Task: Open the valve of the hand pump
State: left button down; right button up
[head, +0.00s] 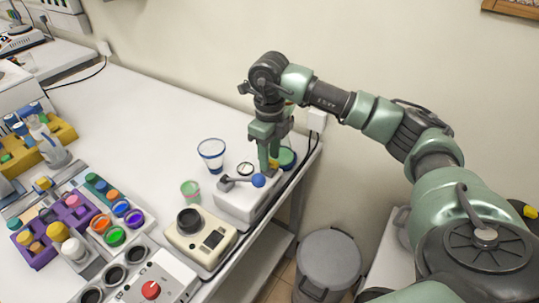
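The hand pump appears to be the white box (238,203) near the right end of the white table. It has a dark lever ending in a blue ball (258,180) and a small round dark-rimmed part (245,168) on top. My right gripper (269,168) points down just behind the blue ball, at the far right part of the box. Its fingers look close together, but I cannot tell whether they are shut or touch anything. No valve can be made out; the fingers may hide it. My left gripper is not in view.
A green-topped round item (286,158) is right beside my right gripper. A blue-rimmed beaker (211,154), a small green-rimmed cup (190,190) and a beige device (201,238) stand nearby. A purple rack (58,210) is at left. A grey bin (329,262) stands beyond the table's edge.

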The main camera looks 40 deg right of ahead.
notch_tip(320, 180, up, 8)
jog(key=shift+f+b, duration=0.15)
jog(key=shift+b, duration=0.5)
dwell(0.5)
